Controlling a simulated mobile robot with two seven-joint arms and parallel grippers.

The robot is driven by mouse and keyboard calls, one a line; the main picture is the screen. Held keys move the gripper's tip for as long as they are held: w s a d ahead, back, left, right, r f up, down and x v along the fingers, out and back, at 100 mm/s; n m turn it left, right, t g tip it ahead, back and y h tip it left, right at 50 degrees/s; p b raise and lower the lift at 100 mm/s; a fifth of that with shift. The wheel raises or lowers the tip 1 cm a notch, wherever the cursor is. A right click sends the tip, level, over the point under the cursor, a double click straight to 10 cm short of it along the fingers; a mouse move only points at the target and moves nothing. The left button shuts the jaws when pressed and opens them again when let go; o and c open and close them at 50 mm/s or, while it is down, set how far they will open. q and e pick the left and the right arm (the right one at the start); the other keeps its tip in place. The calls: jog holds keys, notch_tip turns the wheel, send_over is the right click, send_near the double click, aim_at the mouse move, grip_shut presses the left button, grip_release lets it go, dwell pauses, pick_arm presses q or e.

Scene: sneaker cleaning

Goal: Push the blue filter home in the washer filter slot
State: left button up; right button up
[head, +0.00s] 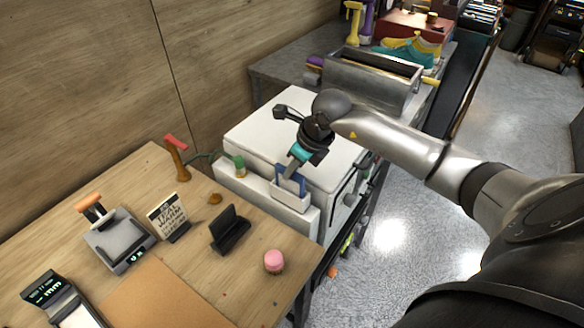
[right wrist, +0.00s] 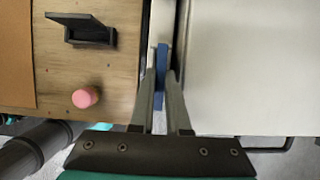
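The blue filter (head: 291,184) stands in the white filter slot (head: 290,198) on the front side of the white washer (head: 255,141). Its upper part shows above the slot's rim, and its lower part is hidden inside. My right gripper (head: 294,168) points down at the filter from above. In the right wrist view, the blue filter (right wrist: 161,78) lies between the two fingers (right wrist: 161,82), which look closed on its sides. How deep the filter sits cannot be told. My left gripper is not in view.
A wooden table adjoins the washer, with a pink round item (head: 273,261), a black stand (head: 230,230), a small sign (head: 168,217) and a scale-like device (head: 118,240). A green-tipped hose (head: 239,166) lies beside the slot. A grey bin (head: 368,80) stands behind the washer.

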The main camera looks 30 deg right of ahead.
jog(key=o, duration=0.5)
jog(key=shift+r, duration=0.1)
jog(key=v, duration=1.5)
jog(key=shift+r, duration=0.1)
